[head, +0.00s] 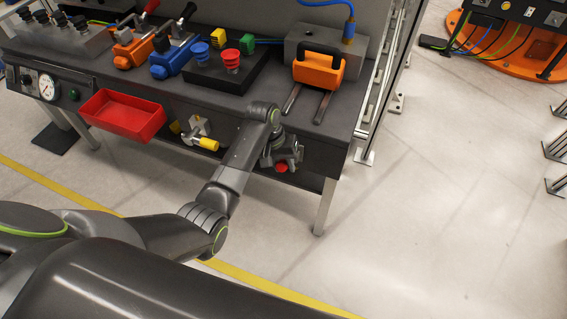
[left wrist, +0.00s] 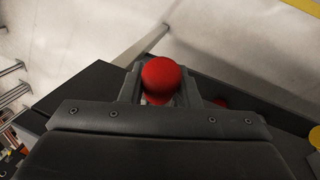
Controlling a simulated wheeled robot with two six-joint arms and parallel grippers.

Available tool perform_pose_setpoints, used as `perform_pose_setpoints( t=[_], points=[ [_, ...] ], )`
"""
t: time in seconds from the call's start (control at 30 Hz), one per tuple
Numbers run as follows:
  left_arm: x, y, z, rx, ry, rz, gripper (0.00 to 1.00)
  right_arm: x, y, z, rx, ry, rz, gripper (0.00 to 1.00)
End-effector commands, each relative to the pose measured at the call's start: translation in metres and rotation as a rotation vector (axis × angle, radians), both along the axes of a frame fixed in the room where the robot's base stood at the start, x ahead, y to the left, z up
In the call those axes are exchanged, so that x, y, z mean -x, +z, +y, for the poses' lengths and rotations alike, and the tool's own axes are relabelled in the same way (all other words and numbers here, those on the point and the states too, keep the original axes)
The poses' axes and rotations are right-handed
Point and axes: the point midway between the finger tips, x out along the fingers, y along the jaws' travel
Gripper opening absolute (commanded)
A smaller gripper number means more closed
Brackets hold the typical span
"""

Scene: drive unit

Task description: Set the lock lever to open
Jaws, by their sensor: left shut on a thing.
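My left gripper (head: 284,162) is at the front panel of the bench, below its right part. In the left wrist view a red ball knob (left wrist: 163,78) sits between the fingers of the left gripper (left wrist: 166,88), which is shut on it. A red knob (head: 281,168) also shows by the fingers in the head view. The lever's shaft and base are hidden behind the gripper, so its setting cannot be told. A metal lever with a yellow grip (head: 207,143) is on the panel left of the gripper. My right gripper is not in view.
A red tray (head: 123,114) juts from the bench front at the left. An orange block with a black handle (head: 318,70) stands on the bench (head: 262,101) above the gripper.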

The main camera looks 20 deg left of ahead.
Motion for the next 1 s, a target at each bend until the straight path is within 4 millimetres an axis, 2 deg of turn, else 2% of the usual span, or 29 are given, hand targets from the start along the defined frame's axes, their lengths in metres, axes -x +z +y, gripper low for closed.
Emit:
perform_pose_setpoints(
  t=[0.37,0.67,0.87,1.0],
  points=[
    [0.004,-0.004,0.001,0.004,0.001,-0.058,0.00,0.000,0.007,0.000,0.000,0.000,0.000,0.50],
    [0.014,-0.022,0.002,0.020,0.002,-0.269,0.00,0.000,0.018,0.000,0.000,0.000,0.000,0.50],
    [0.018,-0.042,0.002,0.034,0.002,-0.457,0.00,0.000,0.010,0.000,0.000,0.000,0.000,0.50],
    [0.019,-0.057,0.002,0.045,0.003,-0.591,0.00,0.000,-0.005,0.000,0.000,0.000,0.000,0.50]
  ],
)
